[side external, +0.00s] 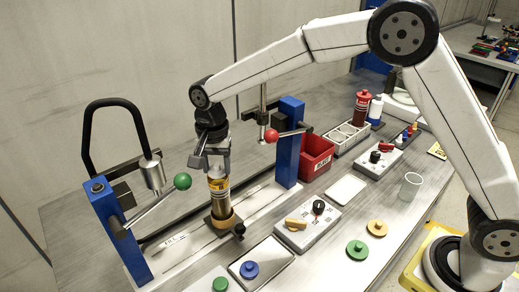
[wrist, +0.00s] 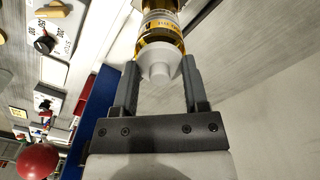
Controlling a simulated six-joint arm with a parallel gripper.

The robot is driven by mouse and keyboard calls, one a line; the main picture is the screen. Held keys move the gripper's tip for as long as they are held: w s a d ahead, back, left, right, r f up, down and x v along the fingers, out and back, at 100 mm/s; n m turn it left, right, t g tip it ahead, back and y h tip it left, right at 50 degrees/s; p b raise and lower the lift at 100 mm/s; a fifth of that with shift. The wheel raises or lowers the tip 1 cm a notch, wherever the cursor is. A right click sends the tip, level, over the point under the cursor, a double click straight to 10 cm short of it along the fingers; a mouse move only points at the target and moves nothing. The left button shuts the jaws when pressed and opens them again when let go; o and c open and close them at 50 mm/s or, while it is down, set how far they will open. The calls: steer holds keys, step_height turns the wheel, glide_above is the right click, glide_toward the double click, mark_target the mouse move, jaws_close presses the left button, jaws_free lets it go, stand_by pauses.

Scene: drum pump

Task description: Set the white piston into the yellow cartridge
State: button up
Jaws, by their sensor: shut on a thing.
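The yellow cartridge (side external: 219,194) is an amber see-through tube with a printed label. My gripper (wrist: 160,78) is shut on the white piston (wrist: 160,70), a pale stepped plug between the two dark fingers. In the side external view my gripper (side external: 216,164) is directly above the cartridge. The piston is at the cartridge's top end, in line with it. I cannot tell how far it is inside.
Blue posts (side external: 290,142) stand on both sides of the cartridge. A lever with a green ball (side external: 182,181) is close on the left, one with a red ball (side external: 271,135) on the right. A control box (side external: 307,224) and coloured discs (side external: 357,250) lie in front.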

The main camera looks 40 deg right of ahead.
steer(key=shift+f, duration=0.5)
stand_by(1.3)
steer(key=o, duration=1.3)
steer(key=shift+r, duration=0.15)
steer(key=shift+r, duration=3.4)
steer(key=shift+s, duration=0.1)
steer(key=s+d+f+n, duration=0.2)
steer(key=s+d+f, duration=0.15)
steer(key=s, duration=0.25)
steer(key=s+d+f+n, duration=0.1)
steer(key=s+d+f, duration=0.25)
steer(key=s, duration=0.25)
steer(key=s+d+n+t, duration=0.1)
steer(key=s+d+n, duration=0.1)
steer(key=s+d, duration=0.1)
steer(key=s+d+f+n, duration=0.1)
steer(key=s+d+n, duration=0.1)
steer(key=d, duration=0.2)
steer(key=s+d+f+n+t, duration=0.1)
steer(key=s+d+n, duration=0.1)
steer(key=s+d, duration=0.1)
steer(key=shift+s+d+f+t, duration=0.2)
steer(key=shift+s+d+t, duration=0.05)
steer(key=shift+s+t, duration=0.1)
